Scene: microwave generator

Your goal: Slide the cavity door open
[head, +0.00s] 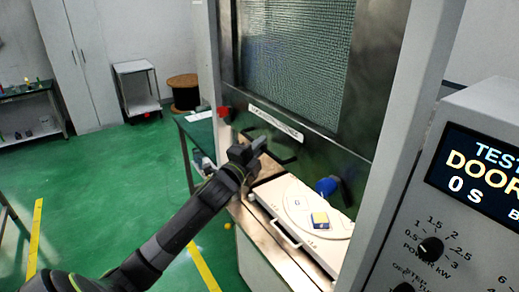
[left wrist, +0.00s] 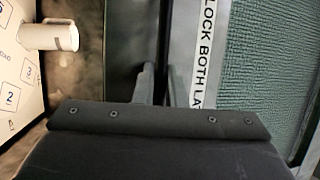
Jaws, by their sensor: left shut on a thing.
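The cavity door (head: 290,60) is a mesh window in a metal frame, with a white label strip (head: 275,122) along its lower part; the label and mesh also show in the left wrist view (left wrist: 265,75). The cavity is open below the door. My left gripper (head: 262,143) is at the door's lower left, just below the label, shut on what looks like the dark door handle (head: 283,158). The exact contact is hidden by the gripper. In the left wrist view its fingers (left wrist: 162,88) are close together beside the label strip. My right gripper is not in view.
A white tray (head: 322,258) with a round plate (head: 300,200), a small yellow-and-blue block (head: 320,219) and a blue item (head: 326,186) lies in the cavity. A control panel (head: 460,200) reading "DOOR" stands at right. Green floor (head: 100,180) is open at left.

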